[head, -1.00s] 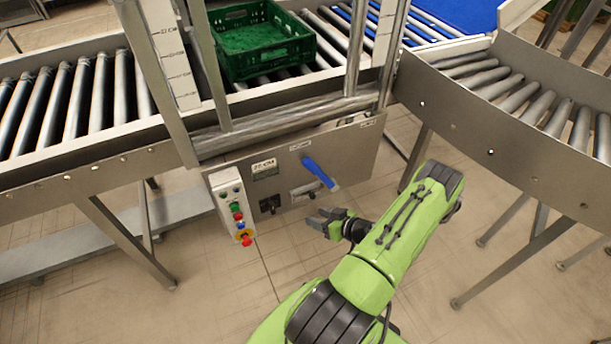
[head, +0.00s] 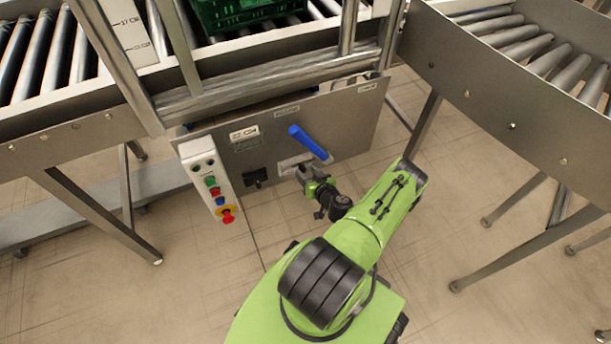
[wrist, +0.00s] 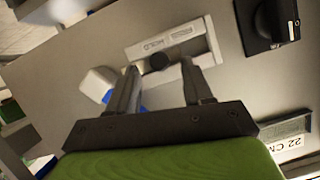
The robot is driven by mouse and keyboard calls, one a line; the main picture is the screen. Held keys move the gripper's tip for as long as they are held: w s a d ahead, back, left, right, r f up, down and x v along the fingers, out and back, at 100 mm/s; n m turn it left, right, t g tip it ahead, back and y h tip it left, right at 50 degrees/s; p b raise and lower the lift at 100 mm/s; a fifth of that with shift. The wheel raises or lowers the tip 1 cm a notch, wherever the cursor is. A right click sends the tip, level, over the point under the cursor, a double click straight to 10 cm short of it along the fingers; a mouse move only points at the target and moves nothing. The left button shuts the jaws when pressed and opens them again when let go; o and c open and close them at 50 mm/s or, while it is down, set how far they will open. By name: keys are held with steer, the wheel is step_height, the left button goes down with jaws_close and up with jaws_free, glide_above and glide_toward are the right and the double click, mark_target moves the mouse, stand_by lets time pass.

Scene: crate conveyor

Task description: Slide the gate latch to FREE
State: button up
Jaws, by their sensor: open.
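The gate latch (head: 290,163) is a small pale plate on the grey control panel, below the blue lever. In the wrist view the latch plate (wrist: 205,42) carries small lettering, seen turned and partly legible as HOLD. Its dark round knob (wrist: 160,62) sits left of the plate's middle in that view. My gripper (head: 303,177) is open just in front of the latch. In the wrist view the fingers of my gripper (wrist: 158,70) point at the plate, one on each side of the knob. I cannot tell whether they touch it.
A blue lever (head: 308,142) sticks out just above the latch. A black switch (head: 257,178) and a button box (head: 212,180) are to the left. A green crate (head: 215,14) stands on the rollers behind the gate frame.

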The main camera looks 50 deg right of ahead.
steer(key=shift+x, duration=1.1)
jaws_close()
